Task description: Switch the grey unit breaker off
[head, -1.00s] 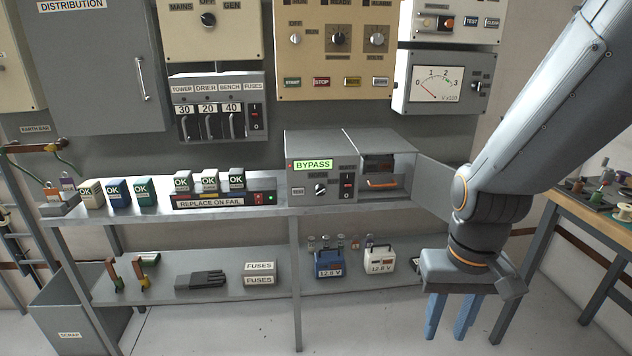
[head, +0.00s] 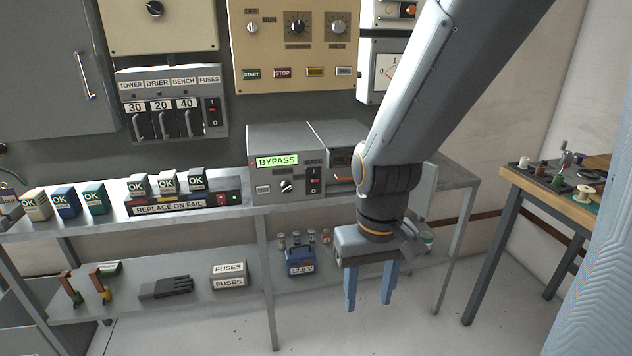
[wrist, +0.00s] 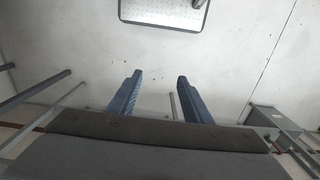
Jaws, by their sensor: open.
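The grey unit (head: 288,155) with a green lit BYPASS display (head: 277,160) stands on the upper shelf in the head view. Its breaker (head: 314,180) is a small black rocker with a red mark, right of a round knob (head: 286,187); its exact position is too small to tell. The unit's right bay is open and partly hidden by my arm. My gripper (head: 368,302) is open and empty, pointing down in front of the shelves, below and right of the breaker and apart from it. In the wrist view its fingers (wrist: 159,82) are spread over bare floor.
The upper shelf (head: 105,220) also holds several OK-marked blocks and a REPLACE ON FAIL strip (head: 180,208). Below are a blue battery (head: 299,262) and fuse boxes (head: 228,275). A wooden bench (head: 570,205) stands at right. The floor between is clear.

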